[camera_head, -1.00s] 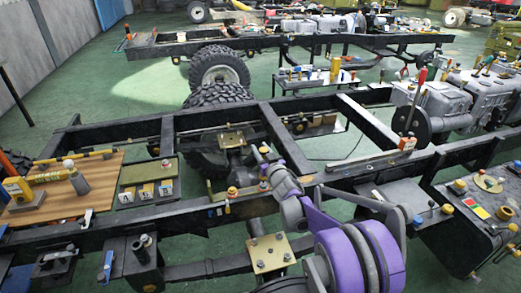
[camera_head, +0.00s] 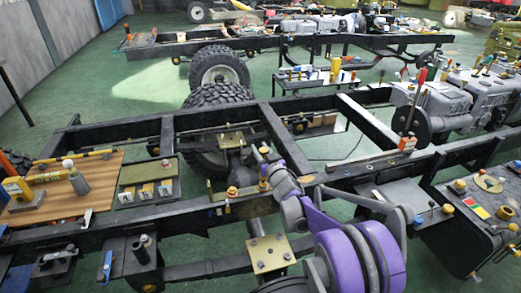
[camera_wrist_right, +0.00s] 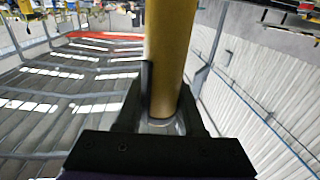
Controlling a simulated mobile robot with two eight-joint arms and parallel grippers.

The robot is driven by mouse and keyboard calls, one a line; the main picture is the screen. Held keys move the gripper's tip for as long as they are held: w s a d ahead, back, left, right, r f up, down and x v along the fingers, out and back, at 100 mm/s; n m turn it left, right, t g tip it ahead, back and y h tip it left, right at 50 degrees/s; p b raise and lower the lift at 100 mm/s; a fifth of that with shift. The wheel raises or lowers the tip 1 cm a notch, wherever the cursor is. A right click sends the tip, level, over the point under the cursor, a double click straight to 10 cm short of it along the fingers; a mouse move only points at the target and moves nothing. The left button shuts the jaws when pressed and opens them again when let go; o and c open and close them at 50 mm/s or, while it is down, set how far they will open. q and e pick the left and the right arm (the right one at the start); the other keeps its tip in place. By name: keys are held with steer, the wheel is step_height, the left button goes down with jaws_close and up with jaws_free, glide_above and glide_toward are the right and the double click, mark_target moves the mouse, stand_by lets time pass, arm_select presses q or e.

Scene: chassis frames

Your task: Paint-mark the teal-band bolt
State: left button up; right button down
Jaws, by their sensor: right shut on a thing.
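My right gripper (camera_head: 267,172) is above the near chassis rail (camera_head: 150,225), at the end of my purple arm. In the right wrist view it is shut on a yellow cylinder (camera_wrist_right: 170,55), which stands between the two dark fingers (camera_wrist_right: 163,118). In the head view the held thing shows only as small yellow parts beside the gripper, and its tip cannot be made out. Small bolts and fittings (camera_head: 228,207) sit along the rail left of the gripper. I cannot tell which bolt carries a teal band. My left gripper is not in view.
A wooden board (camera_head: 100,195) with a bottle and yellow tools lies at the left. A green tray (camera_head: 147,172) with small labelled boxes is beside it. A dark panel (camera_head: 465,235) with knobs stands at the right. Engine parts (camera_head: 445,100) and a wheel (camera_head: 219,70) are behind.

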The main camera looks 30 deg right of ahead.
steer(key=shift+r+p, duration=0.55)
steer(key=shift+r, duration=0.45)
steer(key=shift+r+p, duration=1.45)
steer(key=shift+r, duration=1.05)
